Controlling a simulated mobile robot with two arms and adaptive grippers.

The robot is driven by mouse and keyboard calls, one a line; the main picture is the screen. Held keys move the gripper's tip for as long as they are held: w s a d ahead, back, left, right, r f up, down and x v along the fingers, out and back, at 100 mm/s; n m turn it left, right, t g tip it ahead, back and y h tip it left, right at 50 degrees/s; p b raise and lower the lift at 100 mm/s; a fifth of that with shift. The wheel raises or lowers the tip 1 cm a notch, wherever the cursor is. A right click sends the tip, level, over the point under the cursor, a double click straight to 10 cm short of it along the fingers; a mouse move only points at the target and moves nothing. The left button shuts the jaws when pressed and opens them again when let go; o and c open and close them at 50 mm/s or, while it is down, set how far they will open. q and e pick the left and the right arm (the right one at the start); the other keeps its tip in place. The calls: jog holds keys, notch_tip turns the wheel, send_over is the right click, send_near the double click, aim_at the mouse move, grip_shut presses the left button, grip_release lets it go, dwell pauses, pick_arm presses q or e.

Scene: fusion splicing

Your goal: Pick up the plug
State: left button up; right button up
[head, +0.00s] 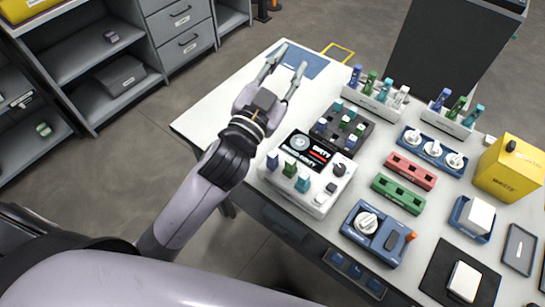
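My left gripper (292,58) is open with its two fingers spread, above the far left corner of the white table (225,105). Nothing shows between the fingers. Several blue, green and teal plug-like pieces stand in a white rack (373,104) to the right of the gripper and in a second rack (447,122) further right. More small coloured pieces sit in a dark block (325,140) and on the front of a white device (309,205) with a screen. I cannot tell which of these is the plug. My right gripper is not in view.
A blue mat (313,66) lies under the gripper. Red (410,171) and green (398,194) blocks, a blue unit with a white knob (378,235) and a yellow waste box (508,168) crowd the right. The table's left part is clear. Grey shelves (85,55) stand left.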

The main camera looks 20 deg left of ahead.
pick_arm(q)
jog(key=s+d+r+m+g+h, duration=0.3)
jog(key=d+r+m+h, duration=0.35)
jog(key=m+h, duration=0.2)
jog(key=s+d+r+m+g+h, duration=0.2)
jog(key=s+d+r+m+h, duration=0.1)
jog(key=d+r+m+h, duration=0.45)
jog(key=s+d+m+g+h, duration=0.45)
jog(key=s+m+g, duration=0.25)
jog(key=m+g, duration=0.6)
jog(key=m+g+y, duration=0.2)
jog(key=m+y, duration=0.3)
jog(key=y, duration=1.9)
send_over(273, 153)
notch_tip(273, 153, down, 19)
jog(key=f+p, duration=0.2)
jog(key=f, duration=0.9)
jog(key=shift+s+f, duration=0.1)
jog(key=shift+s, duration=0.1)
notch_tip(273, 153, down, 5)
jog(key=shift+r+p, duration=0.1)
jog(key=shift+p, duration=1.05)
jog(key=shift+w+f, duration=0.1)
jog(key=shift+f, duration=0.25)
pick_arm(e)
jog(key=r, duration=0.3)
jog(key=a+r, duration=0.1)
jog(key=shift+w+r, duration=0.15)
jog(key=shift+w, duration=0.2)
